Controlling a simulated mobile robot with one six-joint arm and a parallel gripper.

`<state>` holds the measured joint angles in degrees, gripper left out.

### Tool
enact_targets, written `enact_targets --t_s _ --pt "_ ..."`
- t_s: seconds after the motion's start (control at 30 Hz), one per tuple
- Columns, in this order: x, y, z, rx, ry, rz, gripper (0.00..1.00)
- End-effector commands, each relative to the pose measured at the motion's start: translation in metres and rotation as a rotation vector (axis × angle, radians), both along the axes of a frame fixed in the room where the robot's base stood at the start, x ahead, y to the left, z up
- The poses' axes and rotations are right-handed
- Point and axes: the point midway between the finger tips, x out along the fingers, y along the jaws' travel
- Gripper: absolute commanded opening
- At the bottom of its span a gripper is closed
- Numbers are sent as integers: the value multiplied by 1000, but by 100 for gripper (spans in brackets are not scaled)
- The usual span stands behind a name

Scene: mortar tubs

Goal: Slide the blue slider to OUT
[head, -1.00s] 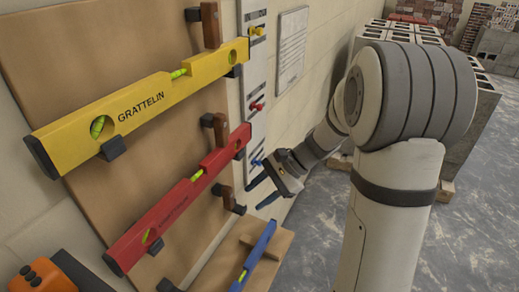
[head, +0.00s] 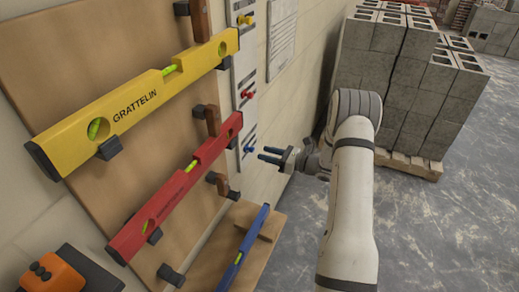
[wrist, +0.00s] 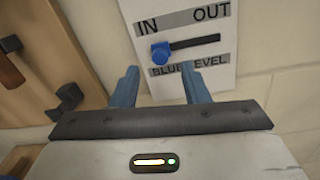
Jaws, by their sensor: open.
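The blue slider (wrist: 161,52) is a blue knob at the left, IN end of a dark slot (wrist: 195,43) on a white wall panel (wrist: 222,75). The panel reads IN at left, OUT at right and BLUE LEVEL below. In the head view the blue slider (head: 248,149) is the lowest knob on the panel. My gripper (wrist: 160,85) is open and empty, its two blue fingers pointing at the panel below the knob. In the head view my gripper (head: 268,154) is just right of the blue slider, apparently apart from it.
A yellow slider (head: 245,20) and a red slider (head: 246,94) sit higher on the panel. Yellow (head: 140,100), red (head: 180,185) and blue (head: 245,250) levels are left of and below it. Block stacks (head: 400,75) stand behind my arm. Floor at right is clear.

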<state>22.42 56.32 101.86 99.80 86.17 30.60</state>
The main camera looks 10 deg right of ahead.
Motion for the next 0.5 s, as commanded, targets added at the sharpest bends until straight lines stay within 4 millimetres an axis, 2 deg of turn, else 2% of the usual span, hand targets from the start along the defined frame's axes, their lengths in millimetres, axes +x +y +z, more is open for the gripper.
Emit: enact_targets --t_s 0.2,0.5 --pt "18 29 1 0 0 4 41" --pt "26 41 0 -2 -1 2 41"
